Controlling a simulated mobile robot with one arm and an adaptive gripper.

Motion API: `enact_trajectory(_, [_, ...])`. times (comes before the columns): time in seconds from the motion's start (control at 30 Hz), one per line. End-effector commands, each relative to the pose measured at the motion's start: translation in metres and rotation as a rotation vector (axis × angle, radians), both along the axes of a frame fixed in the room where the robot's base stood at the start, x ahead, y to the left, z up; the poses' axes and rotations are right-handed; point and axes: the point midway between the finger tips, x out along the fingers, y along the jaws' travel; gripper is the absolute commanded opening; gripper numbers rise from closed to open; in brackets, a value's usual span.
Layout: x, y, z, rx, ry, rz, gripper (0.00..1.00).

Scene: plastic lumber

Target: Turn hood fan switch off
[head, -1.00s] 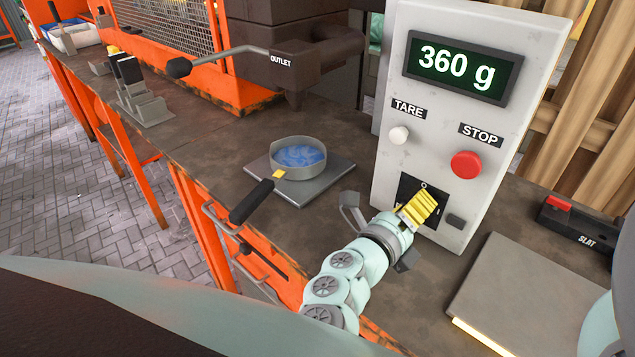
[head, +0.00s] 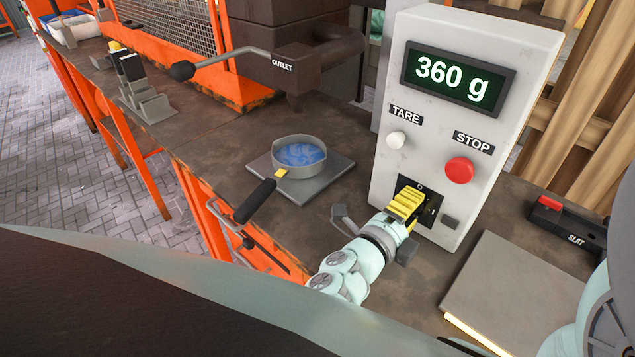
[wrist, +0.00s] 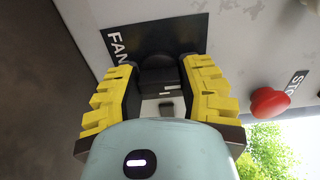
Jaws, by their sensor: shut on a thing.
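The grey control box (head: 405,150) shows 360 g on its display. Low on its face is a black plate (head: 434,205), labelled FAN in the wrist view (wrist: 135,30). A dark switch (wrist: 157,72) stands on this plate, between the yellow fingers in the wrist view. My gripper (head: 408,200) is at the plate, shut on the switch; it also shows in the wrist view (wrist: 160,85). The fingers hide most of the switch in the head view, and its exact position is hard to read.
Above the plate are a white TARE knob (head: 396,140) and a red STOP button (head: 459,170). A pan (head: 300,172) with blue pieces rests on a scale plate to the left. A flat grey plate (head: 515,295) lies at right, near a SLAT device (head: 570,225).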

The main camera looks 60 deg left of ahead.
Motion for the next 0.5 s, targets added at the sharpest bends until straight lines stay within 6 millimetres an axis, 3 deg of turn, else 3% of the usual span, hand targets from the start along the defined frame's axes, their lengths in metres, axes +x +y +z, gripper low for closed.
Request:
enact_trajectory(0.3, [0.0000, 0.0001, -0.0019, -0.003, 0.004, 0.002, 0.03])
enact_trajectory(0.33, [0.0000, 0.0001, -0.0019, -0.003, 0.004, 0.002, 0.42])
enact_trajectory(0.5, [0.0001, 0.0001, -0.0013, -0.003, 0.002, 0.001, 0.60])
